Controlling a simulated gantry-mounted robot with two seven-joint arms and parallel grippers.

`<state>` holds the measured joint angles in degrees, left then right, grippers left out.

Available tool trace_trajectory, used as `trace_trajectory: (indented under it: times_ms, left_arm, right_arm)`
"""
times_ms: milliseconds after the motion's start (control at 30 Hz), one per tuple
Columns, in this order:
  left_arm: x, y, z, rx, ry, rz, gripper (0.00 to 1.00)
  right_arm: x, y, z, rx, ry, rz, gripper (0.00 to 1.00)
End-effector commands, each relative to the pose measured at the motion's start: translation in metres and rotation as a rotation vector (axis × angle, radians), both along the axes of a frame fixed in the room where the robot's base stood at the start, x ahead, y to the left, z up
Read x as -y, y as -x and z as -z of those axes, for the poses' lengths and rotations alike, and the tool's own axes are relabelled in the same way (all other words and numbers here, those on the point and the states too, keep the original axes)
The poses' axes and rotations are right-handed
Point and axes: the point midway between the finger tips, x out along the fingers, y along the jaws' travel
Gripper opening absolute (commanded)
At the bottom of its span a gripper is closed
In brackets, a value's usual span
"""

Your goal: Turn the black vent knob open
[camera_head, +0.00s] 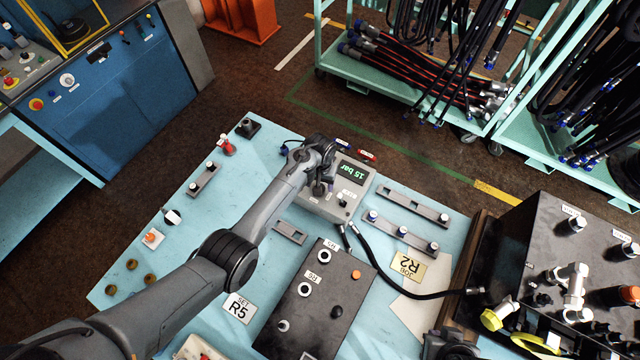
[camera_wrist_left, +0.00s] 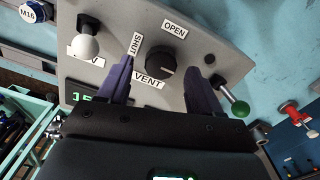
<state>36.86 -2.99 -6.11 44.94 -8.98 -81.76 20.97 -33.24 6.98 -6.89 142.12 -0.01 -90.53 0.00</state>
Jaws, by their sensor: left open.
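The black vent knob (camera_wrist_left: 162,60) sits on a grey panel in the left wrist view, above a VENT label. A SHUT label is to its left and an OPEN label to its upper right. I cannot tell clearly where the knob points. My left gripper (camera_wrist_left: 168,68) is open, with one finger on each side of the knob; I cannot tell whether they touch it. In the head view my left gripper (camera_head: 322,182) is over the grey box (camera_head: 343,205) with a 15 bar display, and the knob is hidden. A dark part at the bottom edge may be my right gripper.
A white ball-ended lever (camera_wrist_left: 86,47) and a green-ended lever (camera_wrist_left: 238,109) flank the knob. A black hose (camera_head: 385,275) runs from near the box to a black block (camera_head: 565,235) at right. A black panel (camera_head: 310,305) with ports lies in front on the light-blue table (camera_head: 190,240).

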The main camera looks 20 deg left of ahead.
Motion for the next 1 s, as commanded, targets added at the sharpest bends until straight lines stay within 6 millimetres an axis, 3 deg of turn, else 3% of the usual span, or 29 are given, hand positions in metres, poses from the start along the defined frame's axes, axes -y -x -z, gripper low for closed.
trace_trajectory:
  times_ms: [467,833,1000]
  left_arm:
    - [-0.0005,0.0003,0.0105,0.0,-0.001,-0.001,0.65]
    - [-0.0006,0.0004,0.0104,0.0,-0.001,-0.001,0.1]
    - [-0.0007,0.0005,0.0103,-0.001,-0.001,0.005,0.09]
  right_arm:
    - [0.0007,0.0003,0.0017,-0.001,0.003,-0.001,0.0]
    - [-0.0008,0.0002,0.0016,-0.001,-0.004,0.003,0.0]
    - [-0.0014,0.0001,0.0013,-0.001,-0.007,0.004,0.0]
